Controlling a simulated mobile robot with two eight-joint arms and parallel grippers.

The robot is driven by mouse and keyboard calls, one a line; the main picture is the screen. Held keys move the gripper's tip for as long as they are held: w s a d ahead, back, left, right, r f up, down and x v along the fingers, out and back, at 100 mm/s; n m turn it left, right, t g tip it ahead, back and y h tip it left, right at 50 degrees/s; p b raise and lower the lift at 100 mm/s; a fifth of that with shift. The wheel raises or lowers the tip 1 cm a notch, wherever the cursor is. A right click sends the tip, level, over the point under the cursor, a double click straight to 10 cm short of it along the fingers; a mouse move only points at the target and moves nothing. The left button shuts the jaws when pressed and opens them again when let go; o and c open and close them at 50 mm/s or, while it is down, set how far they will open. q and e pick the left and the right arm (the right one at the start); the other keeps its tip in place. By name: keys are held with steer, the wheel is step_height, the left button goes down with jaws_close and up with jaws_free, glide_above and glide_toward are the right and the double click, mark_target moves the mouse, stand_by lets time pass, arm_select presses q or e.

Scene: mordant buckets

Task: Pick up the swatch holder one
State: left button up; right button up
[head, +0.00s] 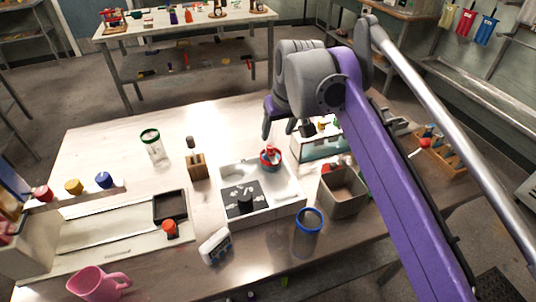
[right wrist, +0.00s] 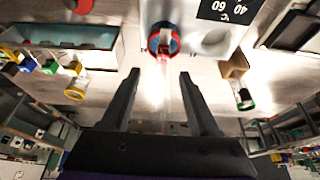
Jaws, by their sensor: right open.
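My right gripper (head: 287,127) is open and hangs over the table, at the far side of a white sink-like tray (head: 284,208). No label shows which thing is swatch holder one. A round red-and-teal item (head: 270,158) stands at the tray's far edge, close to the gripper. In the right wrist view the red-and-teal item (right wrist: 160,40) lies ahead of the gap between the open fingers (right wrist: 159,75), and nothing is between them. A wooden block with a dark upright piece (head: 196,165) stands left of the tray. My left gripper is not in view.
A green-rimmed glass jar (head: 152,145) stands further left. A grey bin (head: 342,190) and a blue-rimmed jar (head: 307,233) stand right and in front of the tray. A glass-sided case (head: 318,147) stands right of the gripper.

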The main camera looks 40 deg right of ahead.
mark_target(272, 147)
steer(key=x, duration=0.5)
steer(key=b+x, duration=0.1)
steer(key=x, duration=0.1)
steer(key=shift+a+f, duration=0.25)
jaws_close()
